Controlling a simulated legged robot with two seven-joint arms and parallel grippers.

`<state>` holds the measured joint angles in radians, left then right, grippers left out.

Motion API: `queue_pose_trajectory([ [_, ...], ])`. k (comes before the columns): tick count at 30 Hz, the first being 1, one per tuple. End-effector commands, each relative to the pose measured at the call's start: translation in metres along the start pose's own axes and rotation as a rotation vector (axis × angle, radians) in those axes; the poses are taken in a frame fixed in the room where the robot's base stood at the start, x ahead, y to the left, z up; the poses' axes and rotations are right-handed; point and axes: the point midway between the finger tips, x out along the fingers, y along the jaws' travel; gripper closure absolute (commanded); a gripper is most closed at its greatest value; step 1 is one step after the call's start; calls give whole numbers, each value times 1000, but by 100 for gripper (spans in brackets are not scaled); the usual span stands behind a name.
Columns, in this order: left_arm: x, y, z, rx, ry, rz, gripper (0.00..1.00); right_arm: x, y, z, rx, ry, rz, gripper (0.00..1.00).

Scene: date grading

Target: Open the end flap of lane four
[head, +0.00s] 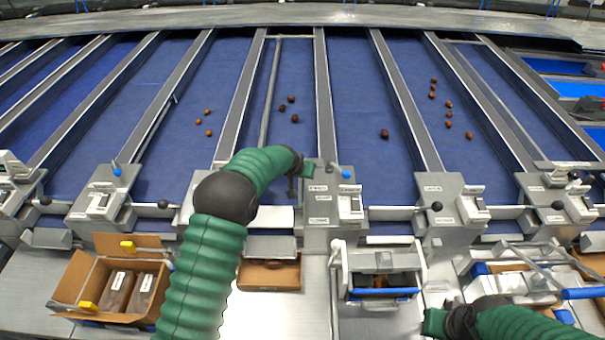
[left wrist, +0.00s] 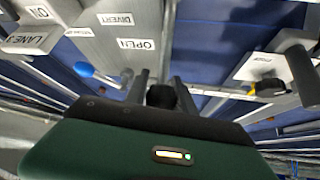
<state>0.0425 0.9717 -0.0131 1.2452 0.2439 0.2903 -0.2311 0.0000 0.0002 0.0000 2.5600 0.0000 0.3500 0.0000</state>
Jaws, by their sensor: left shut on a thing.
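My left gripper (head: 292,186) is over the end of a blue lane beside a grey control post (head: 322,215). In the left wrist view its two fingers (left wrist: 159,92) are closed around a black ball knob (left wrist: 160,97). A plate labelled OPEN (left wrist: 136,43) and DIVERT is close by, with a LANE label (left wrist: 25,40) whose number I cannot read clearly. A pale flap (head: 270,216) crosses the lane's end; my arm hides part of it. My right gripper (head: 435,322) is low at the right by a white-framed carrier; its fingers are not clear.
A blue-tipped lever (head: 347,174) stands on the same post. Several brown dates lie on the blue belts (head: 350,80). An open carton (head: 88,262) is at the lower left, a smaller box (head: 268,274) below the lane, and a metal-handled carrier (head: 380,262) right of it.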

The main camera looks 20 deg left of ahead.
Motion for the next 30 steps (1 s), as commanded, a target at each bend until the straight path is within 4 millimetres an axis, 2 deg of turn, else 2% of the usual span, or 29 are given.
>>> queue_pose_trajectory([
  [1, 7, 0, 8, 0, -12, 1, 100, 6, 0, 1, 0, 0, 0, 76],
  [23, 13, 1, 16, 1, -26, 4, 100, 12, 0, 3, 0, 0, 0, 76],
  [24, 13, 1, 16, 0, -25, 4, 64, 12, 0, 3, 0, 0, 0, 76],
  [28, 12, 0, 13, 0, -19, 3, 48, 12, 0, 3, 0, 0, 0, 76],
  [30, 11, 0, 12, 0, -16, 3, 48, 12, 0, 3, 0, 0, 0, 76],
])
